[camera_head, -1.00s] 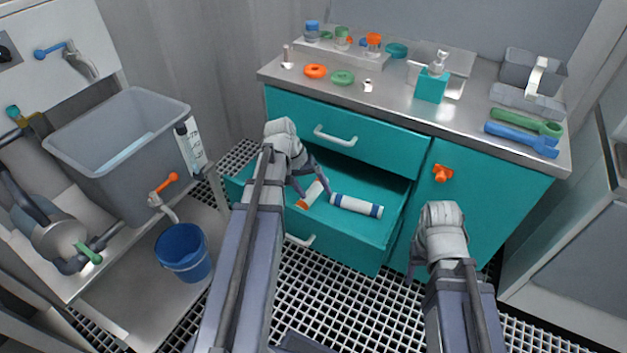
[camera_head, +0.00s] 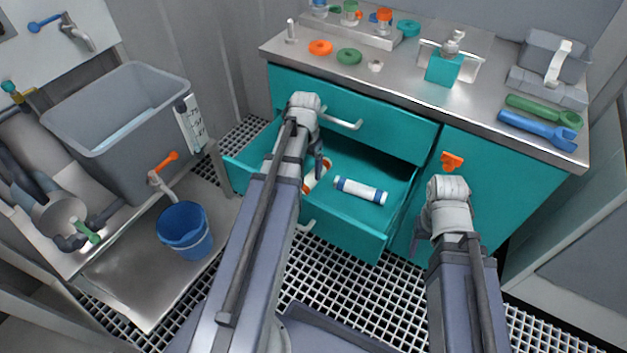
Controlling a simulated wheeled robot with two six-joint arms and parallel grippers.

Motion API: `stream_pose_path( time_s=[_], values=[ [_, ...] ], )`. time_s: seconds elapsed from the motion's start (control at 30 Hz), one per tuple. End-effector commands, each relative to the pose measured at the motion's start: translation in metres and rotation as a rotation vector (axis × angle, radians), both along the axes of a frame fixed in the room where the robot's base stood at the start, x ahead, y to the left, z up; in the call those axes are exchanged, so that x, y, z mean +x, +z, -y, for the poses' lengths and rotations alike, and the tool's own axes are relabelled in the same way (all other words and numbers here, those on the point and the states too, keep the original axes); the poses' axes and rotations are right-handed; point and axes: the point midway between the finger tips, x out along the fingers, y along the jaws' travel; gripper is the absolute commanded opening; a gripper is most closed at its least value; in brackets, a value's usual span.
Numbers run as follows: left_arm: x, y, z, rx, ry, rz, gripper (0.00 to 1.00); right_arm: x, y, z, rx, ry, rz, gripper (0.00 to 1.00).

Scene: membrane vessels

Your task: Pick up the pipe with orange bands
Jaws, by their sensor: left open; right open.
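The pipe with orange bands (camera_head: 311,183), white with orange at its ends, lies in the open lower teal drawer (camera_head: 345,233). My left arm and gripper hide part of it. My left gripper (camera_head: 313,172) is open and points down into the drawer, right over this pipe. One dark finger shows beside the pipe; the other is hidden, and I cannot tell whether they touch it. A white pipe with blue bands (camera_head: 360,190) lies to the right in the same drawer. My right gripper (camera_head: 420,240) is open and empty in front of the right cabinet door.
The upper drawer's handle (camera_head: 342,124) is close to my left wrist. The steel counter (camera_head: 400,75) above holds rings, jars and wrenches. A blue bucket (camera_head: 184,230) and a grey tank (camera_head: 120,110) stand at left. An orange knob (camera_head: 452,161) is on the right door.

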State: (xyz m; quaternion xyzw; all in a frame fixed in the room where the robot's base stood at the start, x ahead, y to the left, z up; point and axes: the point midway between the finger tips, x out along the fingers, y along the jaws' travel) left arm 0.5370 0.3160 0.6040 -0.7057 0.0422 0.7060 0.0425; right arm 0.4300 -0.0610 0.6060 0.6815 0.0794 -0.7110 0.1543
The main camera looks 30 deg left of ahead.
Motion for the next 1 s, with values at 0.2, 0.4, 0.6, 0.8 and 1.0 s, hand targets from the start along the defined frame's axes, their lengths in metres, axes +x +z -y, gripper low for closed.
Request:
stream_pose_path(
  time_s=[0.2,0.4,0.6,0.8,1.0],
  values=[
    [-0.002,-0.009,0.002,0.0,0.0,0.0,0.85,0.0,-0.009,0.0,-0.001,0.0,0.0,0.6],
    [-0.007,-0.034,0.007,0.0,0.0,0.0,0.85,0.0,-0.033,0.001,-0.005,0.001,0.002,0.6],
    [-0.007,-0.052,0.007,-0.001,0.001,0.0,0.85,0.001,-0.052,0.002,-0.008,0.004,0.003,0.6],
    [-0.007,-0.051,0.007,-0.001,0.001,0.0,0.85,0.001,-0.05,0.002,-0.009,0.004,0.004,0.6],
    [-0.007,-0.051,0.007,-0.001,0.001,0.0,0.7,0.001,-0.05,0.002,-0.009,0.003,0.003,0.6]
  ],
)
